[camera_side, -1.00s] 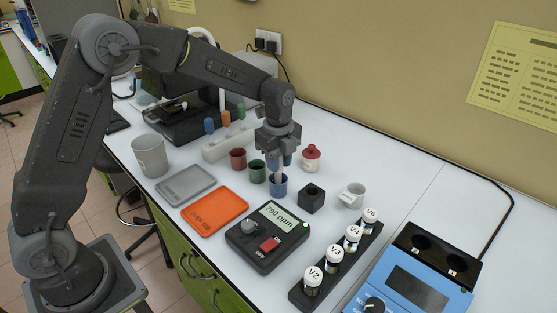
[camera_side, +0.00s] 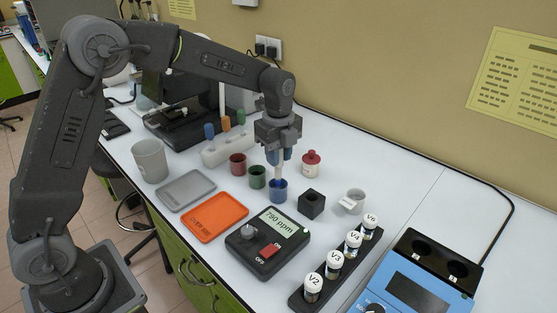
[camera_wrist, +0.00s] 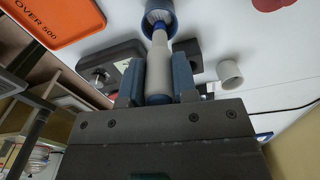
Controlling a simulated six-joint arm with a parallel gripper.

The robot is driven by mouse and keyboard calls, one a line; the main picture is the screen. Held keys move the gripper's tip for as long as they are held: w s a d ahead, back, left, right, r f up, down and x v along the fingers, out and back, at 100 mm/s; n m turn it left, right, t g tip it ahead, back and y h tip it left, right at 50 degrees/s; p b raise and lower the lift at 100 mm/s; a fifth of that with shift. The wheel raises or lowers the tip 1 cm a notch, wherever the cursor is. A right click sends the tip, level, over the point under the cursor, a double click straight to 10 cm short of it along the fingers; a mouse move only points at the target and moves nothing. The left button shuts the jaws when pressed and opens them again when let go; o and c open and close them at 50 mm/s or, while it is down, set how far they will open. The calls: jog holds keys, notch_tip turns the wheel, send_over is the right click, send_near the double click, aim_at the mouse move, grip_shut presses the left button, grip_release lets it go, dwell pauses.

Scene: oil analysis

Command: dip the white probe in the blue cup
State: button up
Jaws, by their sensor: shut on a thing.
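My gripper (camera_side: 281,157) is shut on the white probe (camera_side: 280,172), which hangs nearly upright with its blue tip down. In the wrist view the white probe (camera_wrist: 158,68) sits between the blue finger pads of my gripper (camera_wrist: 158,80). The blue cup (camera_side: 278,194) stands on the white table right under the probe. The tip shows at the cup's mouth; I cannot tell how far it is below the rim. The blue cup (camera_wrist: 171,6) is at the top of the wrist view, with the probe pointing into it.
A green cup (camera_side: 257,178) and red cup (camera_side: 238,164) stand left of the blue cup. A black block (camera_side: 312,204) and white mug (camera_side: 352,202) are to its right. The meter (camera_side: 266,246) reads 790 ppm in front. A probe rack (camera_side: 226,152) is behind, left.

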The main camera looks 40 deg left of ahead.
jog(key=shift+r, duration=2.15)
